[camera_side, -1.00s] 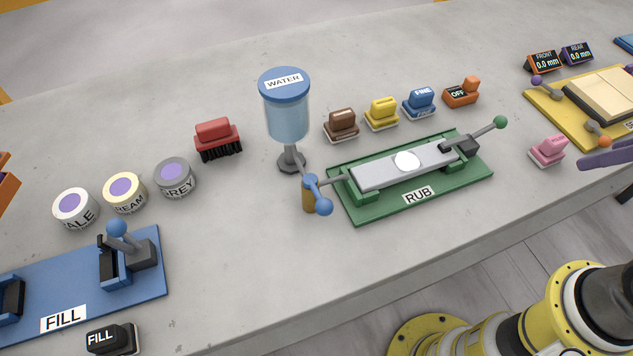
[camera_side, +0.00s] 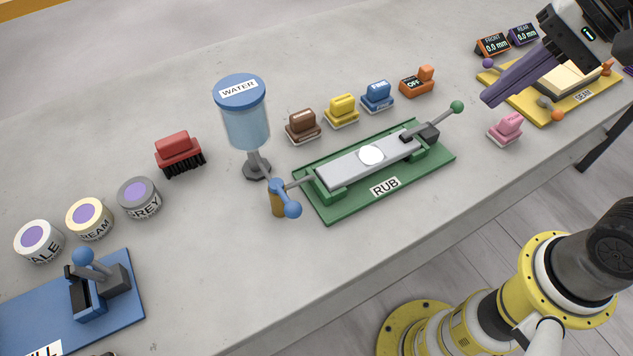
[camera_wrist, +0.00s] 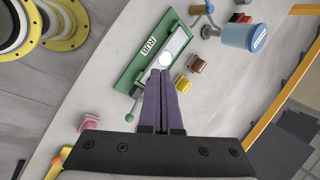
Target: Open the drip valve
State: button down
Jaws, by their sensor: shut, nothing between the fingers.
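The water dispenser (camera_side: 246,122) is a clear blue container with a blue lid marked WATER, on a grey stand behind the left end of the green RUB base. Its drip valve (camera_side: 285,198) is a blue lever with ball ends on a brass-coloured body, just left of that base. The dispenser also shows at the top right of the wrist view (camera_wrist: 238,36). My gripper (camera_side: 488,100) has purple fingers, shut and empty, above the slab at the right, well away from the valve. In the wrist view the fingertips (camera_wrist: 160,73) overlap the edge of the RUB station.
The green RUB base (camera_side: 345,208) holds a grey bar with a white disc and a green-knobbed lever. Several coloured blocks, including a brown one (camera_side: 303,127), stand behind it. A pink block (camera_side: 505,129) lies near my gripper. The slab in front of the valve is clear.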

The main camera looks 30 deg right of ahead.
jog(key=w+a+f+m+g+y, duration=0.3)
jog(key=w+a+f+m+g, duration=0.2)
jog(key=w+a+f, duration=0.3)
jog(key=shift+w+a+f, duration=0.25)
jog(key=shift+w+a, duration=1.35)
jog(key=shift+a, duration=0.75)
send_near(285, 197)
notch_tip(285, 197, down, 5)
jog(key=s, duration=0.3)
jog(key=shift+a+f, duration=0.25)
jog(key=shift+a, duration=0.8)
